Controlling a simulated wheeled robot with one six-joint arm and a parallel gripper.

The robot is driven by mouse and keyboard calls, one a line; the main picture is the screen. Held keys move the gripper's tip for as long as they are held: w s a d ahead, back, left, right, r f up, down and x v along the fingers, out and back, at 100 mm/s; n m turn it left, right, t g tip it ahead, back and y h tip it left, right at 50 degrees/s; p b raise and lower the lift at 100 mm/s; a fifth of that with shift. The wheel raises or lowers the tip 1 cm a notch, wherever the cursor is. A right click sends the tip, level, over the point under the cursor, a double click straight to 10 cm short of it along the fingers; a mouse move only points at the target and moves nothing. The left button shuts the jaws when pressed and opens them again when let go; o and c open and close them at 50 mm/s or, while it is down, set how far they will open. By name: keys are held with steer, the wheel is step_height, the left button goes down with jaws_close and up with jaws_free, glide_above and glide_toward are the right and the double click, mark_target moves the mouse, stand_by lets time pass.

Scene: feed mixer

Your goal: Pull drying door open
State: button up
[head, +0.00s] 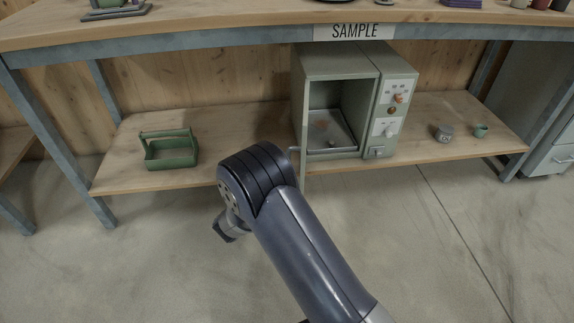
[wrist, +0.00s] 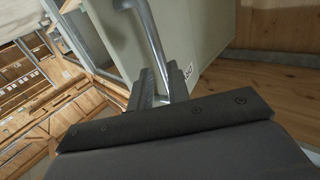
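The drying oven (head: 335,62) stands on the lower shelf with its front open, and a tray (head: 328,135) shows inside. Its door (head: 303,172) is swung out toward me and seen nearly edge-on at the left of the opening. In the wrist view the door (wrist: 215,28) is a pale green panel with a bent metal handle (wrist: 148,32). My gripper (wrist: 162,88) has its fingers on both sides of the handle bar and looks shut on it. In the head view my arm hides the gripper.
A control panel (head: 393,100) with knobs is on the oven's right. A green caddy (head: 170,149) stands left on the shelf (head: 120,180); a grey pot (head: 443,133) and a green cup (head: 480,131) stand right. The bench top (head: 230,28) overhangs. The floor in front is clear.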

mark_target(297, 149)
steer(key=p+v, duration=0.1)
steer(key=v, duration=0.4)
steer(key=shift+s+a, duration=0.1)
steer(key=shift+s, duration=0.15)
steer(key=b+x, duration=0.3)
steer(key=x, duration=0.8)
steer(key=shift+f+b, duration=0.1)
steer(key=shift+b, duration=0.3)
steer(key=shift+s, duration=0.15)
steer(key=shift+y, duration=0.3)
